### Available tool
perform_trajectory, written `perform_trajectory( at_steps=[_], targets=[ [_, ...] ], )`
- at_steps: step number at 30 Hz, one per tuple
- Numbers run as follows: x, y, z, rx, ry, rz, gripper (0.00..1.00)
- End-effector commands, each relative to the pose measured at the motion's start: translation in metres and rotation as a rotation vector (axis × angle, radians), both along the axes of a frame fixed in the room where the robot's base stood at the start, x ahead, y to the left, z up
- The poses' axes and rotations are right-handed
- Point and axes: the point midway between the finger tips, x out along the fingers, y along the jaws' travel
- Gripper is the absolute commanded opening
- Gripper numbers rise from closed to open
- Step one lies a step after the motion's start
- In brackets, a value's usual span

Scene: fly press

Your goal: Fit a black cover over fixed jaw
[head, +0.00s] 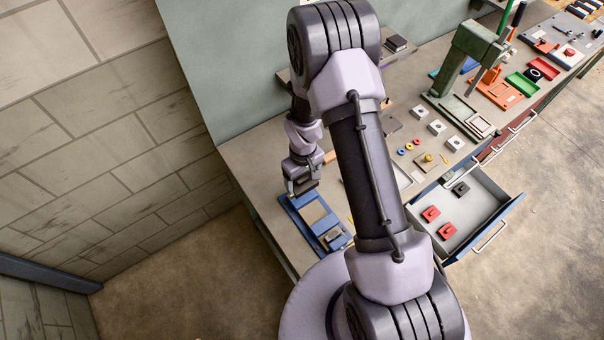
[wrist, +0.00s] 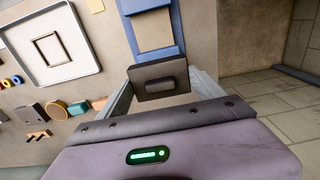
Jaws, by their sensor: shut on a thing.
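My gripper (head: 301,184) is shut on a black cover (wrist: 158,82), a dark block with a raised grip. In the wrist view the cover sits between the two fingers. In the head view my gripper is low at the far end of a blue vise (head: 291,208) on the bench. The vise also shows in the wrist view (wrist: 174,27), beyond the cover. A grey jaw block (head: 334,238) stands at the vise's near end. The fixed jaw cannot be made out; the cover and gripper hide that end. Whether the cover touches it cannot be told.
An open drawer (head: 477,241) at the right holds another black cover (head: 461,188) and two red pieces (head: 431,213). A green fly press (head: 464,62) stands further back. A white tray (wrist: 47,43) and small parts lie beside the vise. A wall is behind the bench.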

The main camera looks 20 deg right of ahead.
Motion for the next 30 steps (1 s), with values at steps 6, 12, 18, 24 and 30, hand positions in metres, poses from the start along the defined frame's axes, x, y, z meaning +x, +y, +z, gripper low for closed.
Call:
perform_trajectory(
  at_steps=[6, 12, 18, 24, 30],
  targets=[
    [0.0, 0.0, -0.012, 0.0, 0.0, 0.0, 0.36],
    [0.0, 0.0, -0.037, 0.0, 0.0, 0.0, 0.36],
    [0.0, 0.0, -0.062, 0.0, 0.0, 0.0, 0.36],
    [0.0, 0.0, -0.064, 0.0, 0.0, 0.0, 0.36],
    [0.0, 0.0, -0.063, 0.0, 0.0, 0.0, 0.36]
  ],
)
